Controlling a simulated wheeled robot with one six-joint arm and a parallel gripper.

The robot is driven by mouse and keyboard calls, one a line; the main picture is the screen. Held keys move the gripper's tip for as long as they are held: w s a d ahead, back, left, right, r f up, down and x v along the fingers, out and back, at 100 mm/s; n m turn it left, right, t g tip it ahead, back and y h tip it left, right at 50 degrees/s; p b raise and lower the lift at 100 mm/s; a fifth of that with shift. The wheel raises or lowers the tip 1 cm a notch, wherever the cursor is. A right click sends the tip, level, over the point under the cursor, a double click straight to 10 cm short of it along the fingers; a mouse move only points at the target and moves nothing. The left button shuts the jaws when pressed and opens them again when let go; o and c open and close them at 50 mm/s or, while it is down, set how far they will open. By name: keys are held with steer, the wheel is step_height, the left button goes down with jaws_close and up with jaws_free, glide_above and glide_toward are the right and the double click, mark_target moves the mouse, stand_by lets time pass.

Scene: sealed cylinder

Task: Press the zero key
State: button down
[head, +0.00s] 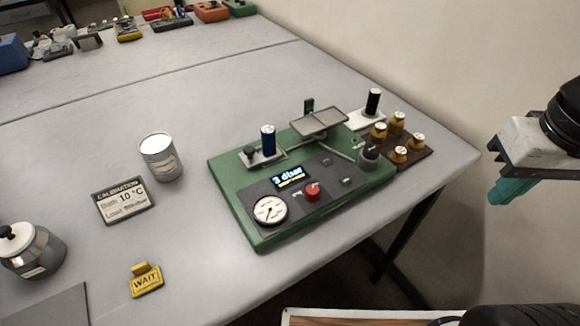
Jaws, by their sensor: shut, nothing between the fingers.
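A green instrument (250,234) with a dark front panel sits near the table's right edge. Its display (288,177) reads "3 dbar". A red knob (312,191) and a round dial gauge (270,209) are on the panel. A small green key (346,181) lies right of the red knob, and a small dark key (327,162) lies above it. Their labels are too small to read, so I cannot tell which is the zero key. My gripper (512,191), with teal fingers, is shut and empty, off the table's right side, well apart from the panel.
Brass weights (397,123) stand on a brown block right of the instrument. A can (160,157), a calibration card (123,200), a yellow WAIT sign (146,281) and a lidded metal pot (32,251) are left. A wall bounds the right.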

steer(key=shift+a, duration=0.2)
steer(key=w+a+n+h, duration=0.55)
steer(key=w+n, duration=0.25)
steer(key=w, duration=0.3)
steer(key=w+a+f+n+t, duration=0.1)
steer(key=w+a+n+t, duration=0.1)
steer(key=a, duration=0.6)
steer(key=w+a+f+n+t+h, duration=0.1)
steer(key=w+a+n+t, duration=0.1)
steer(key=w+a+n, duration=0.3)
steer(key=a+n, duration=0.2)
steer(key=a, duration=0.1)
steer(key=shift+w+a+f+t, duration=0.25)
steer(key=shift+w+f+t, duration=0.05)
steer(key=shift+f+h, duration=0.1)
steer(key=shift+h, duration=0.15)
